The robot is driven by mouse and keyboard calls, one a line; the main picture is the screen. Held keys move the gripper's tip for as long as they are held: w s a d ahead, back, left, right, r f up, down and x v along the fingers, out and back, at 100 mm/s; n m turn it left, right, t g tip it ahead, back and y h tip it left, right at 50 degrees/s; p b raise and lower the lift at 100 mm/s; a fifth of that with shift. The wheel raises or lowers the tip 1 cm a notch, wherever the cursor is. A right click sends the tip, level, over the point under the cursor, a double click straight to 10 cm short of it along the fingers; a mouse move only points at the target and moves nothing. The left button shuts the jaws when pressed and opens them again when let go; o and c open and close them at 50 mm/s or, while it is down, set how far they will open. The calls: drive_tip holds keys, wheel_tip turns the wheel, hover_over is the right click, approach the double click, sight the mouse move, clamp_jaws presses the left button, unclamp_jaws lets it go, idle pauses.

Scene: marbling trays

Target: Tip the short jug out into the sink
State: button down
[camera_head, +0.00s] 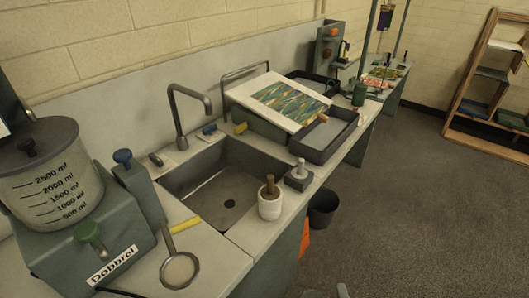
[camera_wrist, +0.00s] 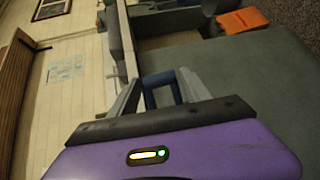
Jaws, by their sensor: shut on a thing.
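The sink (camera_head: 210,192) is a grey basin set in the counter, left of centre in the head view. It looks empty, with a dark drain in its floor, and a tall grey tap (camera_head: 190,115) stands behind it. In the wrist view my gripper (camera_wrist: 160,88) is shut on a dark blue thing (camera_wrist: 162,80), seen as a narrow strip between the fingers. Its shape is mostly hidden, so I cannot tell whether it is the short jug. No jug shows clearly in the head view.
A white pot (camera_head: 270,206) with brown sticks stands at the sink's front right corner, beside a grey block with a knob (camera_head: 299,178). A large measuring vessel (camera_head: 50,180) stands left. A magnifier (camera_head: 180,270) lies in front. A dark bin (camera_head: 322,208) stands on the floor.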

drive_tip(key=shift+s+d+f, duration=0.1)
drive_tip(key=shift+d+f, duration=0.2)
drive_tip(key=shift+d, duration=0.05)
wheel_tip(320, 180, up, 6)
drive_tip(key=p, duration=0.5)
drive_tip(key=shift+r, duration=0.1)
wheel_tip(320, 180, down, 3)
drive_tip(key=shift+r+b, duration=0.2)
drive_tip(key=shift+b, duration=0.55)
drive_tip(key=shift+r, duration=0.1)
